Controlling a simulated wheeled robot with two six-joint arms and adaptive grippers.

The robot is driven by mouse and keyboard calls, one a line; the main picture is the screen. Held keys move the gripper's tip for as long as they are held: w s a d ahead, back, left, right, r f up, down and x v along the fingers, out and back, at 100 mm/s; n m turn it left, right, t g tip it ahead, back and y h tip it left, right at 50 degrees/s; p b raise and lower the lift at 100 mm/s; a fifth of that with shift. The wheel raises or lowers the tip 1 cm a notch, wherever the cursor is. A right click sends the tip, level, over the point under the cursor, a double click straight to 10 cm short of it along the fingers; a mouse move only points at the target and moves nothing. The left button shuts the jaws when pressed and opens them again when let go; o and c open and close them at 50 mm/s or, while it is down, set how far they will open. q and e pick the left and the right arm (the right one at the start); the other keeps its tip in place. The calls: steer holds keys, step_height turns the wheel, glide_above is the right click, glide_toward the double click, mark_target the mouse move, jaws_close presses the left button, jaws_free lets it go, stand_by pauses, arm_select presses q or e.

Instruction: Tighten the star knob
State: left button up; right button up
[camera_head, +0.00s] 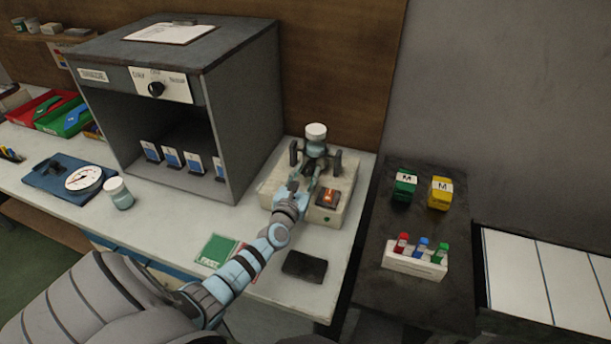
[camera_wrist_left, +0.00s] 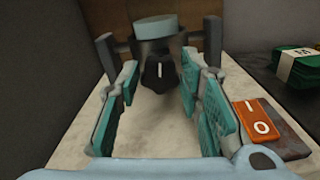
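A dark knob (camera_wrist_left: 158,72) with a white mark shows in the left wrist view, on the front of a small machine with a pale base (camera_head: 268,190). I cannot make out a star shape on it. A pale round cap (camera_head: 316,131) tops the machine, between two grey posts; the cap also shows in the wrist view (camera_wrist_left: 156,25). My left gripper (camera_head: 296,188) is at the front of the machine. In the wrist view its teal-padded fingers (camera_wrist_left: 160,92) stand apart on either side of the knob, with visible gaps. In the head view the arm and gripper hide the knob. My right gripper is out of view.
An orange rocker switch (camera_head: 329,198) is close right of my left gripper. A large grey cabinet (camera_head: 253,110) stands to the left. A green card (camera_head: 216,249) and a dark pad (camera_head: 304,267) lie in front. A dark side table (camera_head: 358,290) is at right.

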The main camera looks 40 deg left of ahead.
arm_select(q)
jaws_close()
